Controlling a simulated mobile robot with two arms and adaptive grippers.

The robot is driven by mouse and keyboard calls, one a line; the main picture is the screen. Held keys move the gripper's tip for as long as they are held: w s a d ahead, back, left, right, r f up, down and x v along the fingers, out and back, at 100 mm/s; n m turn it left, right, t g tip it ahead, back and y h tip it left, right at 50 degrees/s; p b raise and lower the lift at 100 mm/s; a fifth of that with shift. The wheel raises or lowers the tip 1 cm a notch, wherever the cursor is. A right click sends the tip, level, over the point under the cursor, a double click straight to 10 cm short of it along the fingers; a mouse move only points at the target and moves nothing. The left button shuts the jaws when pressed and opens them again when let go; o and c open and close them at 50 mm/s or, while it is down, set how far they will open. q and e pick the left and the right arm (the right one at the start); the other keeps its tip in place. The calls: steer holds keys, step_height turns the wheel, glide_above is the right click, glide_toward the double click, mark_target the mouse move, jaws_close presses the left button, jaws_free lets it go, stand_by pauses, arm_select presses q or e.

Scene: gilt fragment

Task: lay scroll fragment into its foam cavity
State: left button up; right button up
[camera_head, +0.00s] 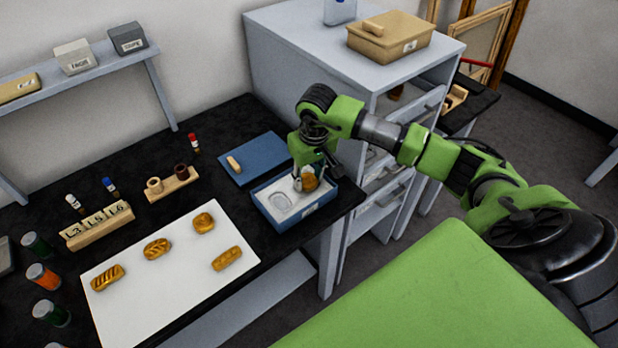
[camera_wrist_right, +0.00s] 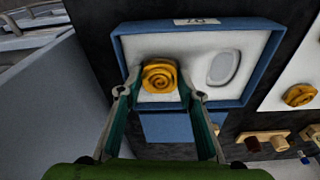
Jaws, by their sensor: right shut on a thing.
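A gilt scroll fragment (camera_head: 310,183) with a spiral relief is between the fingertips of my right gripper (camera_head: 306,174), at the right part of the blue foam-lined box (camera_head: 293,224). In the right wrist view, the shut fingers (camera_wrist_right: 160,94) grip the fragment (camera_wrist_right: 160,75) from both sides, over the left half of the white foam (camera_wrist_right: 197,42). An empty oval cavity (camera_wrist_right: 223,67) shows beside it. The foam directly under the fragment is hidden, and I cannot tell whether it touches the foam. My left gripper is not in view.
A blue lid (camera_head: 262,150) lies behind the box. Several gilt fragments lie on a white sheet (camera_head: 185,290) to the left. A wooden holder (camera_head: 173,184) and small bottles stand farther left. A grey drawer cabinet (camera_head: 300,60) stands close behind my right arm.

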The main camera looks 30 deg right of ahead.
steer(key=shift+s+a+f+b, duration=0.1)
steer(key=shift+s+f+b, duration=0.35)
steer(key=shift+f, duration=0.3)
steer(key=o, duration=0.8)
steer(key=shift+o, duration=0.7)
steer(key=shift+w+f, duration=0.2)
steer(key=shift+w, duration=0.1)
steer(key=shift+s+r, duration=0.15)
